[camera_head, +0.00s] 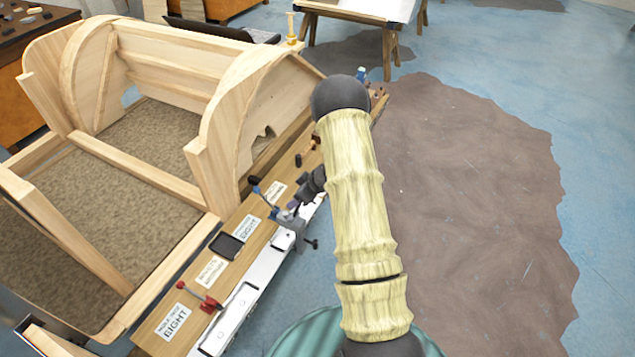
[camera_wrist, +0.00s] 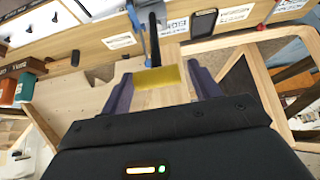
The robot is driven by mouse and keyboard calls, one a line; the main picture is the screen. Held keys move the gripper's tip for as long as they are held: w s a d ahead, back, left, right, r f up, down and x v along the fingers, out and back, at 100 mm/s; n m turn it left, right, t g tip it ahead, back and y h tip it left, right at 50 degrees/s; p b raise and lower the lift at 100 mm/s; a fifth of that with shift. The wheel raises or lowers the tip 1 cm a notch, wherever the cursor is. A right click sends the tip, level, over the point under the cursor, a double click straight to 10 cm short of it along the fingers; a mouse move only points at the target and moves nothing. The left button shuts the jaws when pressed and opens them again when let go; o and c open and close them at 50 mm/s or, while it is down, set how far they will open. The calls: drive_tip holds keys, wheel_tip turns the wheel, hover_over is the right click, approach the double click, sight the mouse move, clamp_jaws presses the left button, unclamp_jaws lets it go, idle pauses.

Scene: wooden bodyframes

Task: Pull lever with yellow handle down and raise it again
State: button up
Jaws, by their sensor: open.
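The yellow handle (camera_wrist: 160,77) shows in the wrist view as a short yellow bar between the two purple-grey fingers of my gripper (camera_wrist: 160,84). The fingers are apart, one on each side of it; I cannot tell whether either touches it. A black upright grip (camera_wrist: 154,42) and a blue lever part (camera_wrist: 137,22) lie just beyond the yellow handle. The yellow handle cannot be made out there.
The labelled wooden rail (camera_head: 190,290) also carries a red lever (camera_head: 206,302) and a dark square pad (camera_head: 227,245). A curved wooden bodyframe (camera_head: 215,140) stands left of the rail. A trestle table (camera_head: 365,12) is at the back. Floor to the right is clear.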

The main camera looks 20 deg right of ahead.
drive_tip(key=b+v, duration=0.1)
drive_tip(key=v, duration=1.4)
drive_tip(key=shift+s+r, duration=0.15)
drive_tip(key=shift+r, duration=0.05)
drive_tip(key=shift+d, duration=0.1)
drive_tip(key=shift+b, duration=0.3)
drive_tip(key=a+r+m+t+h+b, duration=0.2)
drive_tip(key=a+r+m+h+b, duration=0.1)
drive_tip(key=a+r+m+h, duration=0.15)
drive_tip(key=s+a+m+g+b, duration=0.1)
drive_tip(key=s+a+g, duration=0.1)
drive_tip(key=s+a, duration=0.3)
drive_tip(key=s+a+f+m+g+b, duration=0.1)
drive_tip(key=s+a, duration=0.4)
drive_tip(key=s, duration=0.8)
drive_tip(key=shift+s+f+m+g, duration=0.25)
drive_tip(key=shift+m+g, duration=0.3)
drive_tip(key=shift+g, duration=0.45)
